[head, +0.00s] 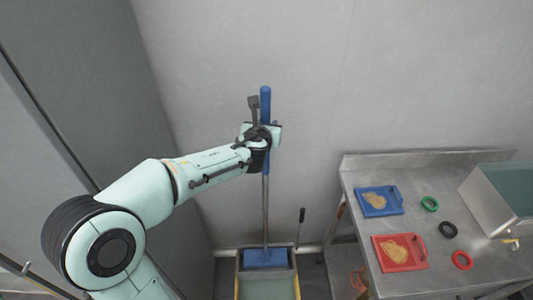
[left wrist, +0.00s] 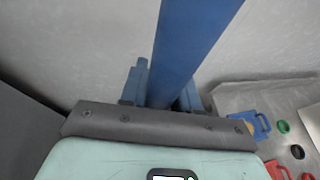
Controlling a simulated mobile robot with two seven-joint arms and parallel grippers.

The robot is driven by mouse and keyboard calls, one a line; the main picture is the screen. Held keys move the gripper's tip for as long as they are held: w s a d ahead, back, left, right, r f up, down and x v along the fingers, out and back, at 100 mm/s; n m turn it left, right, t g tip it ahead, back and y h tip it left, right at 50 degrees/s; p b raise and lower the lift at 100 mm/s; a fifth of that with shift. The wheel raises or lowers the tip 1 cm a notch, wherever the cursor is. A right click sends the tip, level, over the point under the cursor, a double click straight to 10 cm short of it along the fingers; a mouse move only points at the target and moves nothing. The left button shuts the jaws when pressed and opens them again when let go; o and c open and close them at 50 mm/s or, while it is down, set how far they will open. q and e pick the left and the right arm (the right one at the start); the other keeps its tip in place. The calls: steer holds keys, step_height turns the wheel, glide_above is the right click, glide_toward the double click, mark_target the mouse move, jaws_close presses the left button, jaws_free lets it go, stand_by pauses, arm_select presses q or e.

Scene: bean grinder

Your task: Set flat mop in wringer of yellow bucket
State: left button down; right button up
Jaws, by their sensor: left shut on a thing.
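The flat mop has a blue grip (head: 265,100), a grey metal shaft and a blue flat head (head: 264,258) at the bottom. It stands about upright. My left gripper (head: 264,136) is shut on the blue grip near its top. The grip also rises through the left wrist view (left wrist: 190,50), between the fingers. The yellow bucket (head: 238,288) is at the bottom of the head view, partly cut off. The mop head overlaps the back end of the bucket, where the wringer seems to be. I cannot tell whether it rests in the wringer. A dark lever (head: 301,215) rises beside it. My right gripper is out of view.
A steel table (head: 445,270) stands at the right, with a blue board (head: 366,208), a red board (head: 390,265), several rings and a metal box (head: 485,200). A grey wall is behind the mop. A dark grey panel (head: 70,60) is at the left.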

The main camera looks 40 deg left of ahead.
arm_select(q)
step_height(320, 180, down, 10)
steer(key=b, duration=0.2)
steer(key=shift+r, duration=0.25)
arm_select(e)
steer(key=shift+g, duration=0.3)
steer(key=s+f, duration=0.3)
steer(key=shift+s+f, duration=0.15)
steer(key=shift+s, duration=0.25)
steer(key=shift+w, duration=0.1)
arm_select(q)
steer(key=shift+f+b, duration=0.1)
steer(key=shift+b, duration=0.2)
steer(key=shift+w+f, duration=0.1)
steer(key=c, duration=0.9)
jaws_free()
steer(key=shift+c, duration=0.2)
steer(key=shift+o, duration=0.6)
steer(key=shift+s, duration=0.2)
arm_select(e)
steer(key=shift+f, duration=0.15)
